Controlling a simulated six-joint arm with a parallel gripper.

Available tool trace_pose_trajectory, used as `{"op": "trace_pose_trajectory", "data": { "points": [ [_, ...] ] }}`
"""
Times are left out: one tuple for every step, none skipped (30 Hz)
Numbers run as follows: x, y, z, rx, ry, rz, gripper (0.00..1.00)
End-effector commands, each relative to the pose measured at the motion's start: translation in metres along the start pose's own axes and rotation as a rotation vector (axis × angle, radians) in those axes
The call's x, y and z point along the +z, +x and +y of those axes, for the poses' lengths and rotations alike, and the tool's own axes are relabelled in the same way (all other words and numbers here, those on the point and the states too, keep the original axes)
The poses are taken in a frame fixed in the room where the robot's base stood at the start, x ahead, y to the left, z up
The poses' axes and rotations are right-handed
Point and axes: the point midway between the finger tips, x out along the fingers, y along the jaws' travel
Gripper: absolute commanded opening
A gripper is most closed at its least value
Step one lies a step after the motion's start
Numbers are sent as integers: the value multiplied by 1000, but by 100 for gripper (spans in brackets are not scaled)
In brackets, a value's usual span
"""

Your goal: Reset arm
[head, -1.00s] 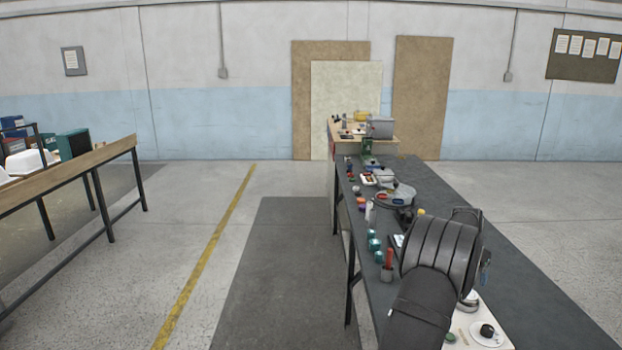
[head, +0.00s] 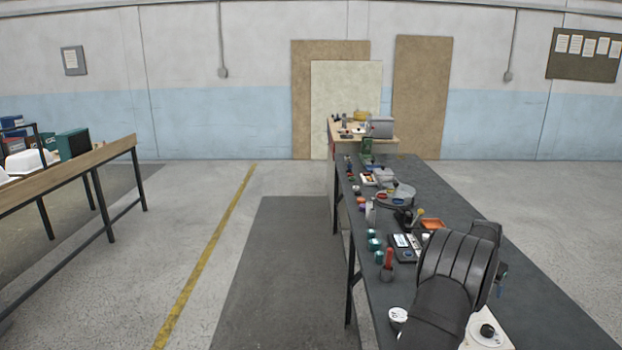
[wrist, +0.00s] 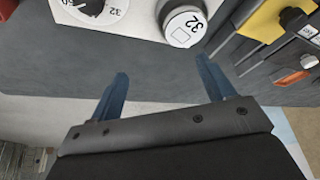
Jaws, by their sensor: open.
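My gripper (wrist: 162,84) shows in the wrist view with its two blue fingers spread apart and nothing between them. It hangs over the dark bench top. In the head view my dark arm reaches over the near part of the bench (head: 545,290) and hides the fingertips, apart from a small blue bit at its right side.
In the head view, an orange tray (head: 432,224) and a red-handled tool (head: 388,259) stand close to my arm.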

Motion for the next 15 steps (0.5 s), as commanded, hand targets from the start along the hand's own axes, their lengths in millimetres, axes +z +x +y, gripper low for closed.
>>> {"op": "trace_pose_trajectory", "data": {
  "points": [
    [-1, -7, 10, 0, 2, 2, 75],
    [-1, -10, 15, 0, 2, 2, 75],
    [-2, -14, 22, 1, 3, 1, 75],
    [-2, -18, 27, 1, 3, 2, 75],
    [-2, -21, 32, 1, 2, 2, 75],
    [-2, -25, 38, 1, 2, 2, 75],
    [-3, -28, 44, 1, 3, 2, 75],
    [-3, -32, 49, 1, 3, 3, 75],
    [-3, -36, 56, 1, 3, 2, 75],
    [-3, -39, 60, 0, 3, 2, 75],
    [-4, -42, 65, 0, 3, 2, 75],
    [-4, -47, 72, 1, 3, 2, 75],
    [-4, -50, 78, 1, 3, 1, 75],
    [0, -48, 66, -6, -14, -1, 75],
    [4, -48, 57, -12, -29, 0, 75]
  ]
}}
